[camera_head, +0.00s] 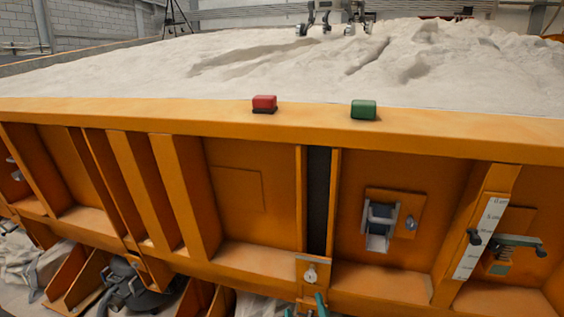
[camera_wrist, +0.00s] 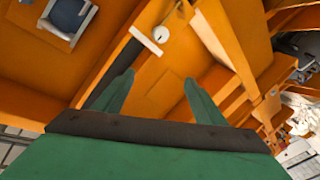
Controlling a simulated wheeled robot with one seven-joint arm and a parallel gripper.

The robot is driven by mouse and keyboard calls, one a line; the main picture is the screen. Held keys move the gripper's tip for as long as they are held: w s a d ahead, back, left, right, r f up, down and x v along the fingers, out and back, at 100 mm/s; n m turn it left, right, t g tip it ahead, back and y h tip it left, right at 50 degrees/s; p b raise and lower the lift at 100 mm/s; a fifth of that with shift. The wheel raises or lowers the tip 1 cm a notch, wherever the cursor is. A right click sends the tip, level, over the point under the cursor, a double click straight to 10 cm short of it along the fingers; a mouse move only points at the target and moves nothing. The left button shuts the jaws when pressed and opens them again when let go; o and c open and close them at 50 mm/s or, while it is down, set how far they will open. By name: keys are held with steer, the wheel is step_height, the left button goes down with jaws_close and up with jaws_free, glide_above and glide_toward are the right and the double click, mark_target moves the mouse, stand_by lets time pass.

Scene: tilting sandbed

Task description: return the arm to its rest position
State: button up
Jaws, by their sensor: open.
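My gripper (camera_wrist: 157,95) shows in the wrist view with its two green fingers spread apart and nothing between them. It faces the orange side wall of the sandbed. In the head view only its green fingertips (camera_head: 305,308) show at the bottom edge, in front of the wall's lower part; the rest of the arm is out of view. A red block (camera_head: 264,103) and a green block (camera_head: 363,109) sit apart on the orange top rim (camera_head: 170,113) of the sandbed, well above my gripper.
A small latch plate (camera_head: 310,272) is close to my fingertips. A metal roller fitting (camera_head: 380,225) and a clamp by a white scale strip (camera_head: 482,238) project from the wall at right. Pale sand (camera_head: 130,75) fills the bed. A dark vacuum-like device (camera_head: 135,290) is at lower left.

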steer(key=s+a+f+m+g+h, duration=0.1)
steer(key=s+a+f+m, duration=0.15)
steer(key=s+f, duration=0.55)
steer(key=s+a+f+m+g+h, duration=0.15)
steer(key=s+f+m, duration=0.25)
steer(key=s+f, duration=0.5)
steer(key=s+a+r+m+y, duration=0.1)
steer(key=s, duration=2.3)
steer(key=shift+a+r, duration=0.25)
steer(key=shift+a, duration=0.05)
steer(key=shift+y, duration=0.25)
